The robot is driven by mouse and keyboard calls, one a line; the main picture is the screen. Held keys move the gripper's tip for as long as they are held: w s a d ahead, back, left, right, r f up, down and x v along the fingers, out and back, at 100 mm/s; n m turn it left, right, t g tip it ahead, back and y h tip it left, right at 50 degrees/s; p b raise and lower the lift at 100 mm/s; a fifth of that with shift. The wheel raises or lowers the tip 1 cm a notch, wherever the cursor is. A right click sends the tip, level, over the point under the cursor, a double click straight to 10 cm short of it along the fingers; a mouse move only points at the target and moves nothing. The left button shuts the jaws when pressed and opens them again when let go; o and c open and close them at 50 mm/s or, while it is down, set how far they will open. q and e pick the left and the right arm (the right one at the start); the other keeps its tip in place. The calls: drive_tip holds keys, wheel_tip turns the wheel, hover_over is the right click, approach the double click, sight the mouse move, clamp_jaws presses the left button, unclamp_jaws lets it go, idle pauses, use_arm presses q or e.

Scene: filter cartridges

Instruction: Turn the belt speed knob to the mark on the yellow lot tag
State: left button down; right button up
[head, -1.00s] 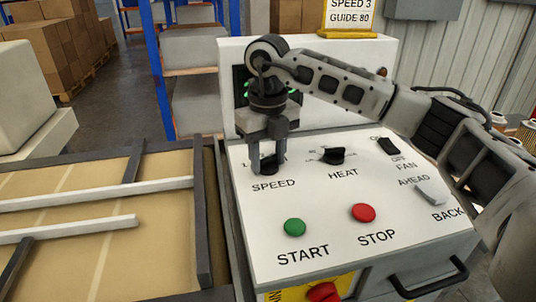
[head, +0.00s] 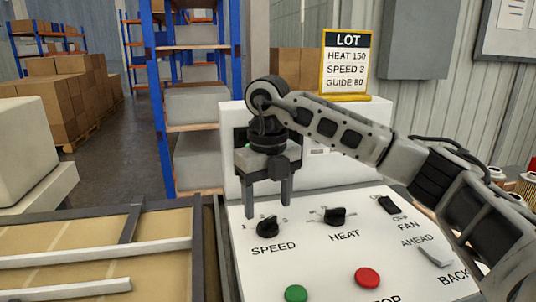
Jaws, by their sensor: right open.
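The black SPEED knob (head: 267,227) sits at the left of the white control panel (head: 320,262), with small scale marks around it. A "1" shows at its left; the other marks are too small or partly covered. My right gripper (head: 268,209) is open, pointing down, with its fingertips just above and behind the knob, apart from it. The yellow lot tag (head: 346,64) stands on top of the panel's back housing and reads HEAT 150, SPEED 3, GUIDE 80. My left gripper is not in view.
The HEAT knob (head: 335,216) is right of the SPEED knob. The FAN switch (head: 389,205) and AHEAD/BACK switch (head: 436,256) are farther right. The green button (head: 296,293) and red button (head: 367,278) are in front. A conveyor (head: 60,265) lies to the left.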

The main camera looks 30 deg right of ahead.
sight(268, 219)
wheel_tip(268, 219, up, 12)
drive_tip(key=p, duration=0.2)
drive_tip(key=shift+f, duration=0.15)
idle(0.4)
